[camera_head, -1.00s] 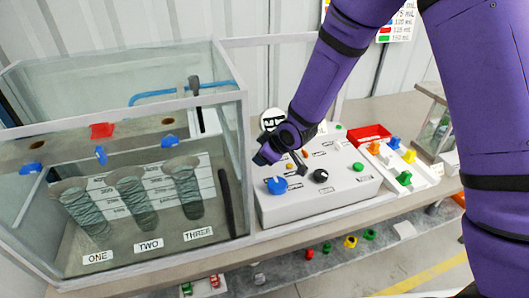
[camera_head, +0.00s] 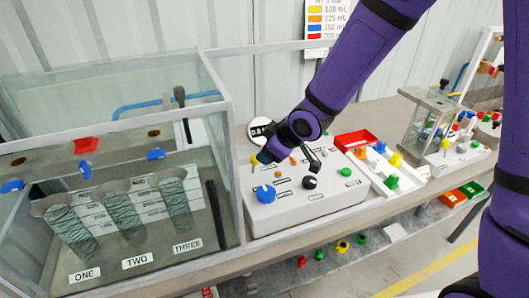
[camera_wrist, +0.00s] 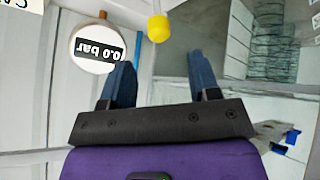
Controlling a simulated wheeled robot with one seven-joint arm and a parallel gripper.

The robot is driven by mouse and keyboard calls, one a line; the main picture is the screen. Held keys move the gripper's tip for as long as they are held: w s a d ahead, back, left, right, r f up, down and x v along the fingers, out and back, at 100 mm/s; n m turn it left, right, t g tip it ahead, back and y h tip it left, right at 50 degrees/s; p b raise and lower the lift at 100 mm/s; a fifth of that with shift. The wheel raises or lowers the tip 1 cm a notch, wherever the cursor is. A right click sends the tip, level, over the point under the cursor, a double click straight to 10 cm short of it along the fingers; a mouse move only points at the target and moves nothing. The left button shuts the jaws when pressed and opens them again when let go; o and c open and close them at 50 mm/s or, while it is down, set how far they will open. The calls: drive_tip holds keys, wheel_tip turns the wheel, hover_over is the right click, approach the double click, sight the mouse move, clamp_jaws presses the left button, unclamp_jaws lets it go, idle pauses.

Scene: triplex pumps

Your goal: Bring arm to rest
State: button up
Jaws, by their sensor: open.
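My purple arm reaches down from the upper right in the head view. My gripper (camera_head: 288,160) is over the back left of the white control box (camera_head: 335,203). In the wrist view, the two dark blue fingers (camera_wrist: 162,72) are spread apart with nothing held between them. A yellow knob (camera_wrist: 158,27) on a pale stem shows beyond the gap between the fingertips. A round gauge reading 0.0 bar (camera_wrist: 98,46) is beside the left finger. My gripper hides part of the box top in the head view.
A glass tank (camera_head: 228,150) with tubes labelled ONE, TWO and THREE stands left of the box. A blue knob (camera_head: 266,194) and a black knob (camera_head: 309,182) are on the box. A red tray (camera_head: 354,137) and coloured valves lie to the right. The grey wall is behind.

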drive_tip(key=shift+d+r, duration=0.1)
drive_tip(key=shift+r, duration=0.05)
drive_tip(key=s+d+r+m+t+h, duration=0.1)
drive_tip(key=s+d+r+m+h, duration=0.25)
drive_tip(key=d+r, duration=0.45)
drive_tip(key=s+d+r+m+h, duration=0.2)
drive_tip(key=s+d+r+m, duration=0.15)
drive_tip(key=d+r, duration=0.5)
drive_tip(key=s+d+r+m, duration=0.3)
drive_tip(key=s, duration=0.6)
drive_tip(key=s+d+r+m+g, duration=0.1)
drive_tip(key=s+d+r+m, duration=0.1)
drive_tip(key=s, duration=0.7)
drive_tip(key=shift+s+d+r+m+g, duration=0.2)
drive_tip(key=shift+d+r+m+g, duration=0.3)
drive_tip(key=shift+d, duration=0.7)
drive_tip(key=shift+r, duration=0.1)
